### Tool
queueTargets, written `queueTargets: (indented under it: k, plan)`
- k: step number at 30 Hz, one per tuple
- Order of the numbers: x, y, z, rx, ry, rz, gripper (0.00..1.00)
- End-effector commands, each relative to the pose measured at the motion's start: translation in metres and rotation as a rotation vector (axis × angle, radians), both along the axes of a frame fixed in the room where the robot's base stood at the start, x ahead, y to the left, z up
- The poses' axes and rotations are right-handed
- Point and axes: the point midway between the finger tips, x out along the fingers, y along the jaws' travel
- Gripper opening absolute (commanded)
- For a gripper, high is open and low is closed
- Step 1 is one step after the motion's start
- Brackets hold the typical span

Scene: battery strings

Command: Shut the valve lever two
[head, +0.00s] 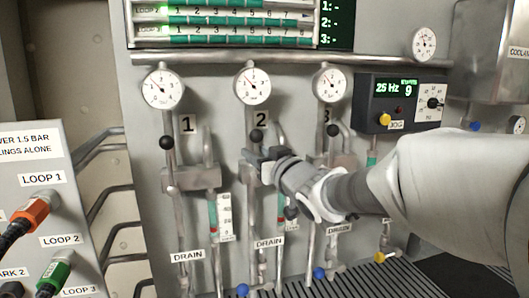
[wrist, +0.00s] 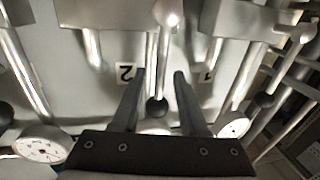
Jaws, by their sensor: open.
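Valve lever two (head: 256,136) is a thin rod with a black ball knob, standing upright along the pipe beside the "2" label (head: 261,119), below the middle gauge. My gripper (head: 264,154) is at this lever, just under the knob, and hides part of the rod and the valve body. In the wrist view, which is upside down, my open gripper (wrist: 160,74) has one finger on each side of the lever rod. The lever's black knob (wrist: 157,108) shows between the fingers, with the "2" label (wrist: 126,72) to the left. I cannot tell whether either finger touches the rod.
Lever one (head: 167,143) stands to the left and lever three (head: 333,131) to the right, both with black knobs. Round gauges (head: 252,86) sit above. A control box (head: 401,102) is at right. A panel with hose couplings (head: 35,210) stands at left.

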Motion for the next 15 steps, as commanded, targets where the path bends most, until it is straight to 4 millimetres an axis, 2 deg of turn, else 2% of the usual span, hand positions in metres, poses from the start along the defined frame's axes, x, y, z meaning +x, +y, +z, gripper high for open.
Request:
queueTargets:
  k: [4, 12, 13, 15]
  plan:
    - [0.0068, 0.0034, -0.0001, 0.001, 0.000, 0.000, 0.43]
    - [0.0077, 0.0038, -0.0001, 0.000, 0.000, -0.001, 0.43]
    - [0.0076, 0.0037, -0.0001, 0.000, 0.000, -0.001, 0.41]
    - [0.0076, 0.0037, -0.0001, 0.000, 0.000, -0.001, 0.29]
